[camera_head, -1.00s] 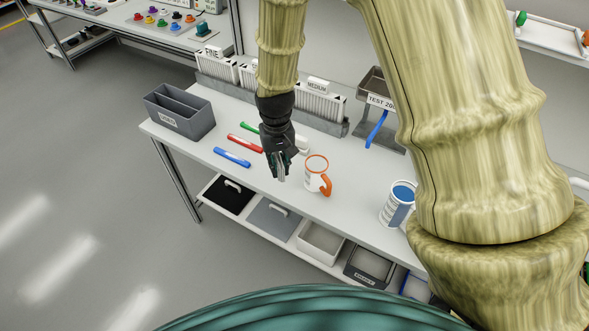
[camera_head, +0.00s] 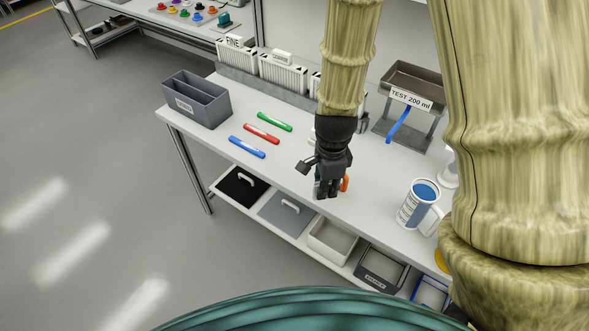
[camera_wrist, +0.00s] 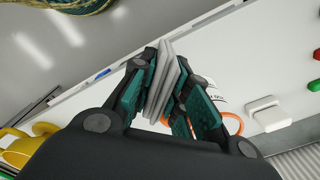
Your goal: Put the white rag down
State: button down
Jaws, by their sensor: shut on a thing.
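My gripper (camera_head: 326,192) hangs above the front part of the white worktable (camera_head: 275,178), fingers pointing down. In the wrist view my gripper (camera_wrist: 167,85) is shut on the white rag (camera_wrist: 166,72), a folded pale grey-white cloth pinched upright between the teal-padded fingers. In the head view the rag is mostly hidden by the fingers. I cannot tell whether its lower edge touches the table.
Blue (camera_head: 247,147), red (camera_head: 262,133) and green (camera_head: 275,121) markers lie to the left. A blue-filled measuring mug (camera_head: 418,205) stands to the right. A white block (camera_wrist: 268,113) is nearby.

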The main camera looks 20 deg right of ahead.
jog(key=w+a+p, duration=0.1)
jog(key=w, duration=0.4)
jog(key=w+a+f+p, duration=0.1)
jog(key=w, duration=0.4)
jog(key=w+a+p, duration=0.1)
jog(key=w+p, duration=0.1)
jog(key=w, duration=0.3)
jog(key=shift+w+a+f, duration=0.15)
jog(key=shift+a+f, duration=0.05)
jog(key=shift+f, duration=0.05)
jog(key=shift+f+p, duration=0.7)
jog(key=shift+f, duration=1.1)
jog(key=shift+f, duration=0.15)
jog(key=c, duration=1.4)
grip_release()
jog(key=shift+o, duration=0.2)
notch_tip(320, 180, up, 12)
jog(key=b, duration=0.3)
jog(key=shift+r, duration=0.2)
